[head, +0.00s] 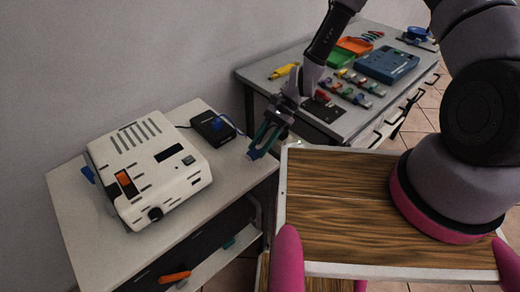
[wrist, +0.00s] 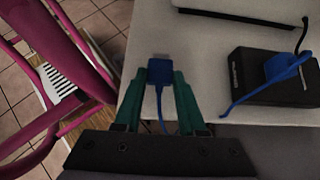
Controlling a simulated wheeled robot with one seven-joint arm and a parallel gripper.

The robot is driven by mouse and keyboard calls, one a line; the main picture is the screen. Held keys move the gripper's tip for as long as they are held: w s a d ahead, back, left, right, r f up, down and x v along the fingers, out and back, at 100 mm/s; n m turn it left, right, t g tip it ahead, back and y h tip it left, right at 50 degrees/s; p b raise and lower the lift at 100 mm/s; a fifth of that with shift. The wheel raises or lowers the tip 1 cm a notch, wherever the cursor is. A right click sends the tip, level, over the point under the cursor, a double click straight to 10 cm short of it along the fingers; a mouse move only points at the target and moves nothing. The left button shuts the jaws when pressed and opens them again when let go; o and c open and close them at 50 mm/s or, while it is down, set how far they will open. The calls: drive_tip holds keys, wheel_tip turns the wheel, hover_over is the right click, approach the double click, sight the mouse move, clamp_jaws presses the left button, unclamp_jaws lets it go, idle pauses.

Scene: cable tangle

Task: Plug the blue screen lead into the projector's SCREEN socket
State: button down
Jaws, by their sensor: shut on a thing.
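The white projector (head: 150,168) stands on the small side table, with slots, a dark panel and an orange switch on it. Its edge shows at the top of the wrist view (wrist: 245,8). I cannot make out the SCREEN socket. My gripper (head: 262,147) is over the table's right edge, right of the projector and apart from it. In the wrist view my gripper's green fingers (wrist: 160,85) are shut on the blue plug (wrist: 160,70) of a lead. Its thin blue cable (wrist: 160,108) hangs back between the fingers.
A black box (head: 212,130) with a blue plug (wrist: 280,68) and cable sits behind the projector's right side. A blue piece (head: 88,174) shows at the projector's left. A bench (head: 290,58) with trays and small parts stands behind. Bare table top (head: 225,175) lies between projector and gripper.

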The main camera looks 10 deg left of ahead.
drive_tip(key=shift+r, duration=2.15)
